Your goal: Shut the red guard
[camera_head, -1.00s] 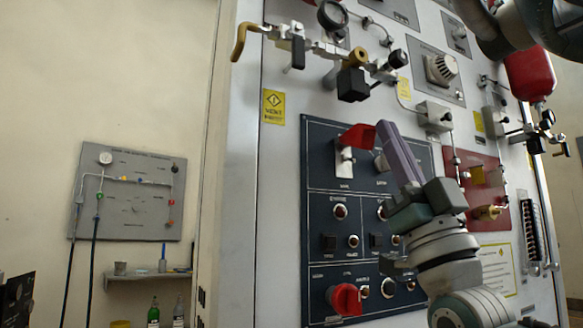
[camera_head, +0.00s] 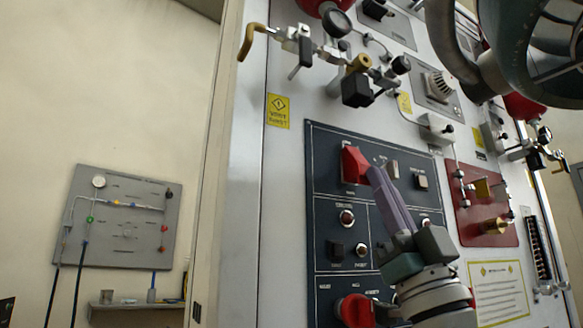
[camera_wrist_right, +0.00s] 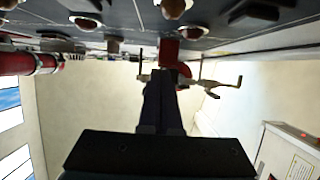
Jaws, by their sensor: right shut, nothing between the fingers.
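The red guard (camera_head: 353,164) is at the top left of the dark blue switch panel (camera_head: 325,142). It now hangs down over its switch plate, and a pale strip of the plate shows at its left. I cannot tell if it is fully flat. My right gripper (camera_head: 376,172) is shut and empty, with its fingertips right beside the guard's lower right edge, touching or nearly so. In the right wrist view the guard (camera_wrist_right: 169,52) shows just beyond the closed fingers (camera_wrist_right: 160,78). My left gripper is not in view.
A red knob (camera_head: 355,311) sits lower on the panel. Valves and a black block (camera_head: 357,90) stick out above it. A red plate with a brass fitting (camera_head: 493,226) lies to the right. A grey wall board (camera_head: 120,222) hangs at far left.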

